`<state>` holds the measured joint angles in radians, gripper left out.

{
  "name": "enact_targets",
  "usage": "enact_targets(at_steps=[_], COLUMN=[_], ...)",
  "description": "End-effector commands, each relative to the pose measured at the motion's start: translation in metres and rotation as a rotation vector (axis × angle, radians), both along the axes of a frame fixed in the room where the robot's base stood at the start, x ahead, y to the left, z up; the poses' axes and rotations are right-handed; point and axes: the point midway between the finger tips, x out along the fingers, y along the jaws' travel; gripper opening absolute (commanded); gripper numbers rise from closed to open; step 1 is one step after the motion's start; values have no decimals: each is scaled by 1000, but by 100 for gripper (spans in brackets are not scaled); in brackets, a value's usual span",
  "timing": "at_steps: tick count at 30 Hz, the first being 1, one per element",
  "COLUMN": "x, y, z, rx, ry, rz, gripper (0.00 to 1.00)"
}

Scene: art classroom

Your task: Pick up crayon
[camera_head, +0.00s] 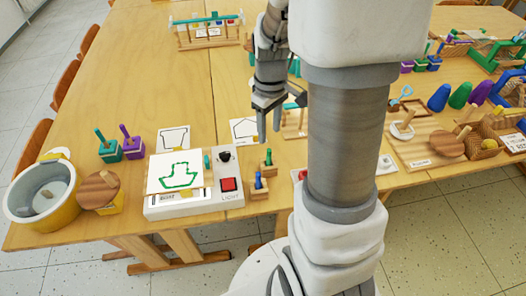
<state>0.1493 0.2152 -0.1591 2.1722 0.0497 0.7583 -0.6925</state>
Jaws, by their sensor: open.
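Several stubby coloured sticks that look like crayons stand in small blocks on the wooden table. A teal one (100,137) and a purple one (125,131) are at the left. A blue one (258,181) and a green one (268,157) stand in wooden blocks right of the light box. A small teal piece (207,161) is at the drawing's right edge. I cannot tell which is the task's crayon. My gripper (269,128) points down, open, with nothing seen between its fingers. It appears above and beyond the green and blue sticks; its height is unclear.
The white light box (194,207) has a red button and a green boat drawing. A round tub (43,195) and wooden-lidded yellow pot (98,191) stand left. My arm column hides part of the table. Toys crowd the right; the table's left middle (140,80) is clear.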

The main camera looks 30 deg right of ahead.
Motion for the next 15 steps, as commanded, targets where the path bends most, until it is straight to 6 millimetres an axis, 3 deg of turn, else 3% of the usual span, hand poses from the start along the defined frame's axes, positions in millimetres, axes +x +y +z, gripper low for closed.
enact_targets(at_steps=[1, 6, 15], x=[-1, -1, -1], y=[0, 0, 0], z=[-15, -45, -68], rx=[1, 0, 0], ry=[4, 3, 2], rz=[0, -1, 0], gripper=[52, 52, 52])
